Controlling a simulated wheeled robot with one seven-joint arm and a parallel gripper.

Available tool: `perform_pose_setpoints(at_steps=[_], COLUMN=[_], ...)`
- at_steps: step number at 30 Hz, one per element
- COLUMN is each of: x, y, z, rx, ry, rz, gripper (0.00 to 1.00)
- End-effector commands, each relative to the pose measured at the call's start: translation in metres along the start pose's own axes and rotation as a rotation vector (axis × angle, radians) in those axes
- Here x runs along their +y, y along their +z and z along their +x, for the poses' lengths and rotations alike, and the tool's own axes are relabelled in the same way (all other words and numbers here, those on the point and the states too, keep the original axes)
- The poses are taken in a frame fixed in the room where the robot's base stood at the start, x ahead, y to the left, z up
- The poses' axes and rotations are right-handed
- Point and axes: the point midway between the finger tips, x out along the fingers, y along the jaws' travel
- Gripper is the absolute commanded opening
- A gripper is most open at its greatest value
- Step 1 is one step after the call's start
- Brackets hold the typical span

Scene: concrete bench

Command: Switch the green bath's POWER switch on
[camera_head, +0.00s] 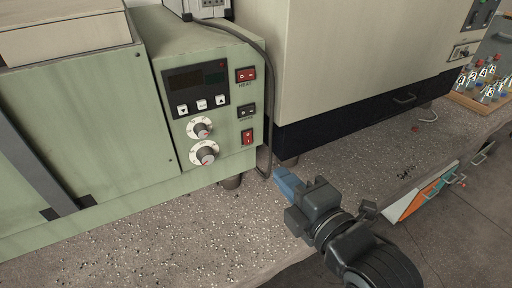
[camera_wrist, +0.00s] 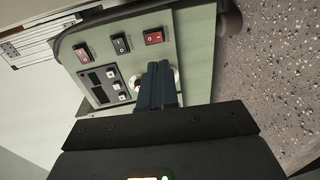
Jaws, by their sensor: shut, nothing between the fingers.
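The green bath (camera_head: 135,110) stands at the left of the head view, with its control panel facing front. Three rocker switches form a column at the panel's right: a red one marked HEAT (camera_head: 246,75), a black one (camera_head: 246,110) and a lower red one (camera_head: 247,137). The lower labels are too small to read in the head view. In the wrist view the lower red switch (camera_wrist: 153,37) is beyond and slightly left of the fingertips. My gripper (camera_head: 284,178) is shut and empty, right of and below the panel; its blue fingers (camera_wrist: 158,75) cover part of the knobs in the wrist view.
Two knobs (camera_head: 204,154) and a display with buttons sit left of the switches. A dark cable (camera_head: 268,120) hangs down the bath's right edge, near my fingers. A large cream unit (camera_head: 350,60) stands to the right. The speckled bench (camera_head: 150,225) is clear in front.

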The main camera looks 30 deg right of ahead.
Motion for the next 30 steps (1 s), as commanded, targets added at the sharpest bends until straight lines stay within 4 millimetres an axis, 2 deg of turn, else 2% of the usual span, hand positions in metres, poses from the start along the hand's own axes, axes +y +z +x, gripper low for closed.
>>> perform_pose_setpoints(at_steps=[12, 18, 24, 30], x=[0.002, 0.001, 0.0, 0.0], y=[0.001, 0.0, 0.0, 0.0], z=[0.075, 0.102, 0.114, 0.116], rx=[-0.002, 0.0, 0.0, 0.0], ry=[0.001, 0.0, 0.0, 0.0], rz=[0.001, 0.001, 0.001, 0.001], gripper=[0.0, 0.0, 0.0, 0.0])
